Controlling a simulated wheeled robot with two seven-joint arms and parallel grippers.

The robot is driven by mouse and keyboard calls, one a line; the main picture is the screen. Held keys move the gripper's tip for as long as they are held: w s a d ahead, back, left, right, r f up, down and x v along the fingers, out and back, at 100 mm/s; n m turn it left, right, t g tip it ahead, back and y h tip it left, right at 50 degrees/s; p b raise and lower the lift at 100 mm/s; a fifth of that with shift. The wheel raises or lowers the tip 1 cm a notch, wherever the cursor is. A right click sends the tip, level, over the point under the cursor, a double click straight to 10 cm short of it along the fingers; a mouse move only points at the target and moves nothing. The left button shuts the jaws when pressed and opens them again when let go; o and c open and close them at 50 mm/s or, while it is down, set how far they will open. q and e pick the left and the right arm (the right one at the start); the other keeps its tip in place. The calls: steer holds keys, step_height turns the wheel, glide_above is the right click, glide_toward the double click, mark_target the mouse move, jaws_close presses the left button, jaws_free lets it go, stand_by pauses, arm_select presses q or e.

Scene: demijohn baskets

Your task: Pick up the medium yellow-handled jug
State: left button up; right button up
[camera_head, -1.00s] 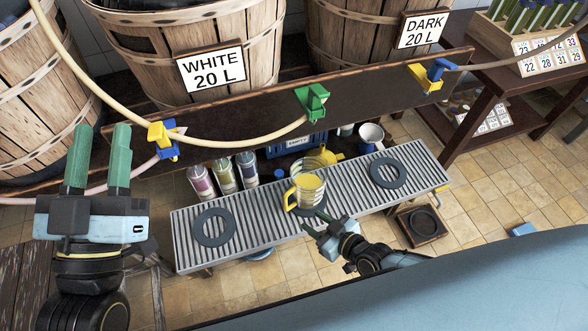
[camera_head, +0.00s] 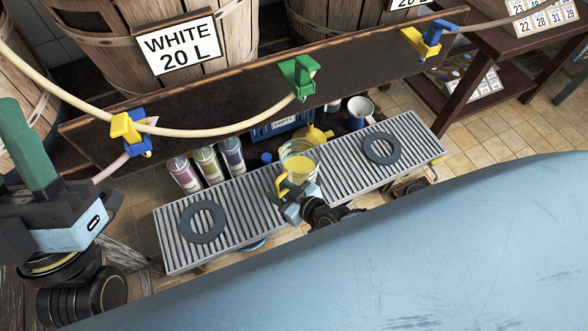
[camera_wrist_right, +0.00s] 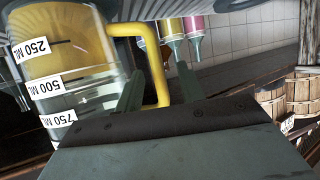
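The medium jug (camera_head: 300,163) is clear with a yellow handle (camera_head: 281,184), and stands on the middle of the slatted metal rack. My right gripper (camera_head: 296,196) is at the handle, on the near side of the jug, partly overlapping it. In the right wrist view the jug (camera_wrist_right: 75,75) fills the left, with volume labels upside down. Its yellow handle (camera_wrist_right: 155,62) runs between my two green fingertips (camera_wrist_right: 160,82), which stand apart with gaps showing. My left gripper (camera_head: 14,140) is at the left edge, partly cut off, away from the jug, holding nothing visible.
The slatted rack (camera_head: 345,165) carries a dark ring at left (camera_head: 203,222) and right (camera_head: 382,148). Behind are several coloured tubes (camera_head: 208,163), another yellow vessel (camera_head: 318,134), a white mug (camera_head: 360,108) and a board with taps (camera_head: 298,78). A blue surface (camera_head: 430,240) fills the front.

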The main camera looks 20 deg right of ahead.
steer(key=shift+x, duration=0.8)
steer(key=shift+f, duration=0.1)
jaws_close()
stand_by(0.7)
steer(key=shift+w, duration=0.1)
